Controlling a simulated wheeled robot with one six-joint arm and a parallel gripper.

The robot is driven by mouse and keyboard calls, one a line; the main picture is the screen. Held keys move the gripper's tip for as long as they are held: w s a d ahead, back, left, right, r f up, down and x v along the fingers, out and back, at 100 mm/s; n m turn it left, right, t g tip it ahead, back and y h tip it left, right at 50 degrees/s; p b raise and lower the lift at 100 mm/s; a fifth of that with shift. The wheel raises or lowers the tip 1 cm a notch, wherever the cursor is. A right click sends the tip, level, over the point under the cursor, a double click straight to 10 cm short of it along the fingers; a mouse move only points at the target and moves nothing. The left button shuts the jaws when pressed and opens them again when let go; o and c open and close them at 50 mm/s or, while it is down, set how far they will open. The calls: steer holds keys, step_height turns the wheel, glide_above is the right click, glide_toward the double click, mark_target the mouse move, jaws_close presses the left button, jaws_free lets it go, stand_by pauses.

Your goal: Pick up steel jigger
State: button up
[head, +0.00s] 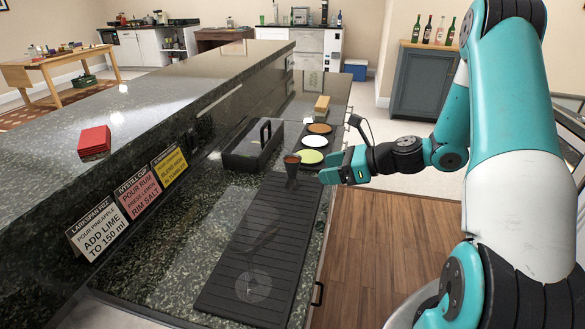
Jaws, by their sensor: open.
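The steel jigger (291,176) appears to be the small dark grey hourglass-shaped cup standing upright near the far end of the black ribbed bar mat. Its top looks brownish. My gripper (327,170), with teal fingers, is just to the right of the jigger at about its height in the picture. The gripper is open and holds nothing that I can see. A small gap shows between the fingers and the jigger, so they look apart.
The bar mat (222,291) carries a clear stemmed glass (254,286). A dark caddy (244,157) stands left of the jigger. Rimming dishes (314,142) lie behind it. Three sign cards (138,197) and a raised bar ledge (40,172) line the left.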

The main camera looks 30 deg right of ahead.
mark_target(292, 175)
steer(key=x, duration=0.5)
steer(key=shift+a, duration=0.1)
steer(key=shift+p+x, duration=0.75)
steer(key=shift+x, duration=1.85)
steer(key=shift+s+a, duration=0.1)
steer(key=shift+a, duration=0.05)
steer(key=c, duration=1)
